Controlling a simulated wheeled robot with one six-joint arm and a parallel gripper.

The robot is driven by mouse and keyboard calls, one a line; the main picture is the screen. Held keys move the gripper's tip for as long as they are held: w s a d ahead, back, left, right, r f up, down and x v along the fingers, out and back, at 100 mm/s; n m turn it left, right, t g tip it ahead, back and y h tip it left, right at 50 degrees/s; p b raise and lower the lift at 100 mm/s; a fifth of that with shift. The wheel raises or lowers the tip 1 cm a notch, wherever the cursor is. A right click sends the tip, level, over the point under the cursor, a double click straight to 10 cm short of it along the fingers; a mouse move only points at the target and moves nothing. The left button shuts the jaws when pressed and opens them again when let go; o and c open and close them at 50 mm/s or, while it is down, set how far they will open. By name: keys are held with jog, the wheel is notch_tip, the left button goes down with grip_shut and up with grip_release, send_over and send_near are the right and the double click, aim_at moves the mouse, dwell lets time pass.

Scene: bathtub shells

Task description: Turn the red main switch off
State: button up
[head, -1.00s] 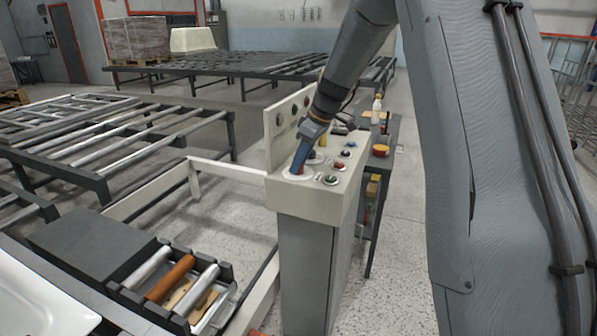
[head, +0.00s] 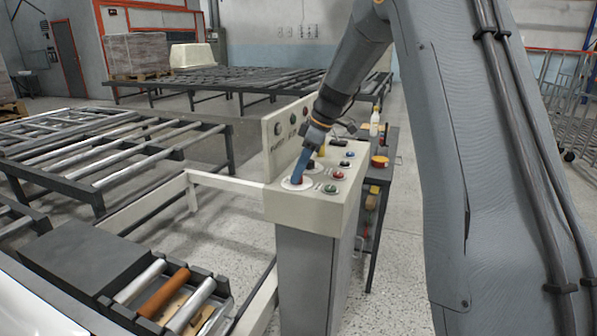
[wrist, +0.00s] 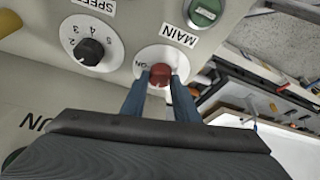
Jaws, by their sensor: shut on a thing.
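The red main switch (wrist: 160,75) is a round knob on a white disc beside the label MAIN (wrist: 179,36) in the wrist view. My gripper (wrist: 158,90) has its two blue fingers on either side of the knob and is shut on it. The word ON shows on the disc just left of the knob. In the head view my gripper (head: 299,178) points down onto the front left of the cream control panel (head: 305,213) and hides the knob there. The switch's exact pointing direction is not clear.
A black speed dial (wrist: 91,52) and a green button (wrist: 205,12) sit close to the switch. Several more buttons line the panel top. A dark side table (head: 378,176) with small items stands behind it. Roller conveyors (head: 95,160) fill the left.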

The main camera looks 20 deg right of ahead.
jog(key=o, duration=1.1)
jog(key=shift+c, duration=0.2)
jog(key=b+v, duration=0.1)
jog(key=v, duration=0.6)
jog(key=shift+d+r, duration=0.15)
jog(key=shift+r, duration=0.2)
jog(key=shift+s, duration=0.1)
